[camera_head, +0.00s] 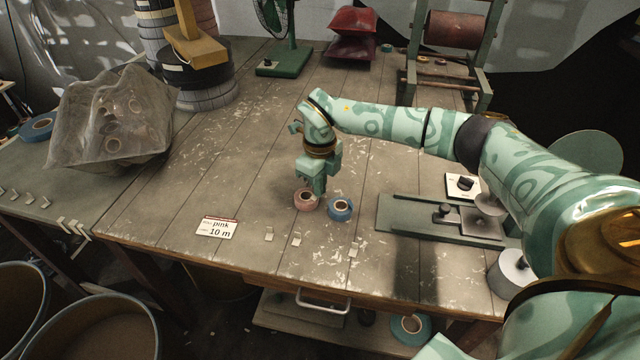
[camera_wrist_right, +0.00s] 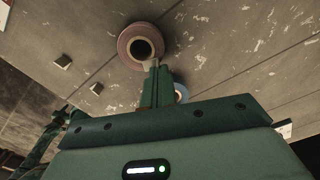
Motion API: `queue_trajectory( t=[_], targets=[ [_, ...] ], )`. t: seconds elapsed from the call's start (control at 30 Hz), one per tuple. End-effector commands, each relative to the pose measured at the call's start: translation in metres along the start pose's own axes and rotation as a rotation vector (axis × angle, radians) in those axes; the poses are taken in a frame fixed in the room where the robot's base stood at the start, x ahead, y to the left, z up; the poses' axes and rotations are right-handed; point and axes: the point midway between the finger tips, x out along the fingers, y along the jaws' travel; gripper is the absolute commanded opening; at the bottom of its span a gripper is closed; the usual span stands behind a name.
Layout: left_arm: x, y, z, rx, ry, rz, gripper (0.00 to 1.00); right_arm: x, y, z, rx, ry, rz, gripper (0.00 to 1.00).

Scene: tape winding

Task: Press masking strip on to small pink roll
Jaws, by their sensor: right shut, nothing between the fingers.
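The small pink roll (camera_head: 305,205) lies flat near the front middle of the table. In the right wrist view the pink roll (camera_wrist_right: 126,35) shows its dark centre hole and brown core. My right gripper (camera_head: 318,190) points down beside the pink roll, on the side facing the blue roll. Its fingers (camera_wrist_right: 155,68) are shut and empty, with tips at the roll's rim; I cannot tell whether they touch. A small pale bit at the fingertips may be the masking strip, but it is too small to tell. My left gripper is not in view.
A blue roll (camera_head: 341,208) lies close to the right of the pink roll. A card reading "pink 10 m" (camera_head: 217,228) and several pale scraps lie in front. A green metal device (camera_head: 410,215) stands right; a cloudy bag (camera_head: 110,115) sits left.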

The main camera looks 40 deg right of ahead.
Motion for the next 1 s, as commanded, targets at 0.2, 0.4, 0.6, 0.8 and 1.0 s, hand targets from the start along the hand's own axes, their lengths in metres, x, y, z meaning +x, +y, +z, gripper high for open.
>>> queue_trajectory(
  t=[0.2,0.4,0.6,0.8,1.0],
  targets=[
    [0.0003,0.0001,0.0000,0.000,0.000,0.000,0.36,0.0020,0.0008,-0.0009,-0.001,0.004,0.001,0.00],
    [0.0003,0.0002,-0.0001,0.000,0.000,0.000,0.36,0.0021,0.0009,-0.0010,-0.001,0.004,0.001,0.11],
    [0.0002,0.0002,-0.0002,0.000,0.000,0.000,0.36,0.0013,0.0005,-0.0005,-0.001,0.003,0.001,0.25],
    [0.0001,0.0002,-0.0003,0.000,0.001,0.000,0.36,0.0008,0.0003,-0.0003,-0.001,0.002,0.000,0.43],
    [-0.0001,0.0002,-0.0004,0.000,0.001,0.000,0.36,0.0003,0.0002,-0.0002,0.000,0.001,0.000,0.43]
  ],
)
